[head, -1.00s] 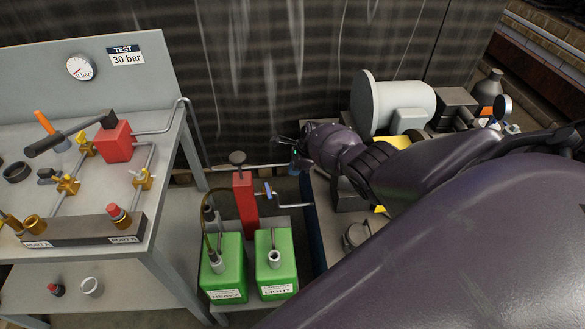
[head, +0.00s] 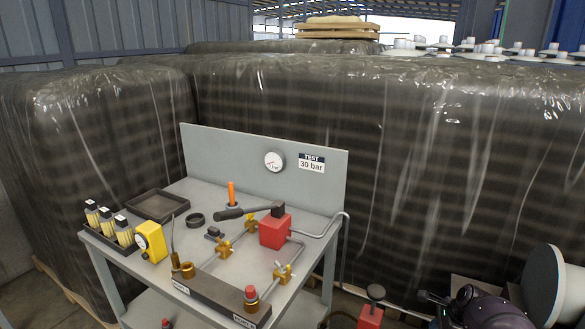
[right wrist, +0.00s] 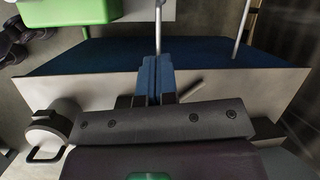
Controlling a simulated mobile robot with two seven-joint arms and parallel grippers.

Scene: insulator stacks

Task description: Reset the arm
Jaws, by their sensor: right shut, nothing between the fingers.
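My right gripper (head: 432,298) shows at the lower right edge of the head view, at the end of my dark purple arm. It is in the air, to the right of the test bench. In the right wrist view its blue fingers (right wrist: 157,78) are together with nothing between them. Most of my right arm is below the head view's frame. My left gripper is in neither current view.
The grey test bench (head: 237,264) carries a red pump block (head: 275,229), brass valves and a gauge (head: 274,161). A red post (head: 370,317) stands near the gripper. A large grey disc (head: 545,285) is to its right. Wrapped stacks (head: 420,140) stand behind.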

